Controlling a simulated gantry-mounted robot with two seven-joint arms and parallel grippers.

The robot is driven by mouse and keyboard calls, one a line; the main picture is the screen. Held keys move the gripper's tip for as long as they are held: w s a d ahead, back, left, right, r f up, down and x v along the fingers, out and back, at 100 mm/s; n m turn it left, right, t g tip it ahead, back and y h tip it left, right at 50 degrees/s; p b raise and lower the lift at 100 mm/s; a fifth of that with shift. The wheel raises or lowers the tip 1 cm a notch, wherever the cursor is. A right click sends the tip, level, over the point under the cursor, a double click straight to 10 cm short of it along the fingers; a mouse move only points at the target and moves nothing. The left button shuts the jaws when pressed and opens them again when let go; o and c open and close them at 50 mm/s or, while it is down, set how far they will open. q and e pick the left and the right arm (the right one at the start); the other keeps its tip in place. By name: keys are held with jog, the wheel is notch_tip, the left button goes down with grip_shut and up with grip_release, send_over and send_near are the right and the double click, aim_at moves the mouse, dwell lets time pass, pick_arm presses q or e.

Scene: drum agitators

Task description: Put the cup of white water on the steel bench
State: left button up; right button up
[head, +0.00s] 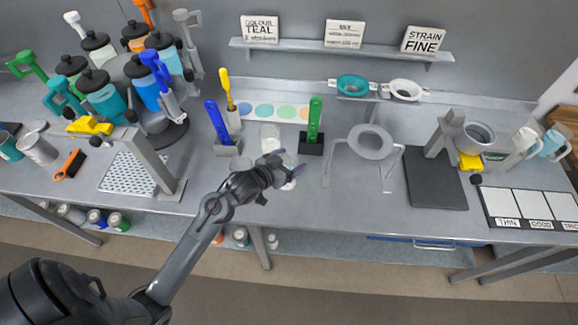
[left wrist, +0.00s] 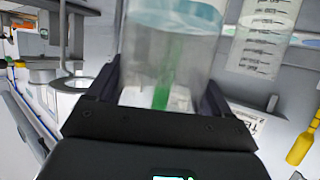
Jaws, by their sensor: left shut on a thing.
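My left gripper (head: 283,172) is over the middle of the steel bench (head: 325,215). In the left wrist view its fingers (left wrist: 160,95) are shut around a clear cup (left wrist: 170,50) with pale, slightly bluish liquid inside. In the head view the held cup (head: 289,184) is mostly hidden by the gripper; I cannot tell whether it touches the bench. Another clear, pale cup (head: 270,137) stands just behind the gripper; a marked clear cup (left wrist: 265,38) also shows in the left wrist view. My right gripper is not in view.
A blue paddle (head: 217,122) and a green paddle (head: 315,120) stand in holders near the gripper. A ring stand (head: 370,142) and dark mat (head: 435,180) are to the right. Capped bottles (head: 105,95) crowd the left. The bench front below the ring stand is clear.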

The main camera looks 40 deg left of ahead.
aim_at(293, 165)
pick_arm(q)
jog(key=shift+f, duration=1.35)
jog(key=shift+f, duration=0.1)
jog(key=o, duration=1.6)
jog(key=shift+f, duration=0.1)
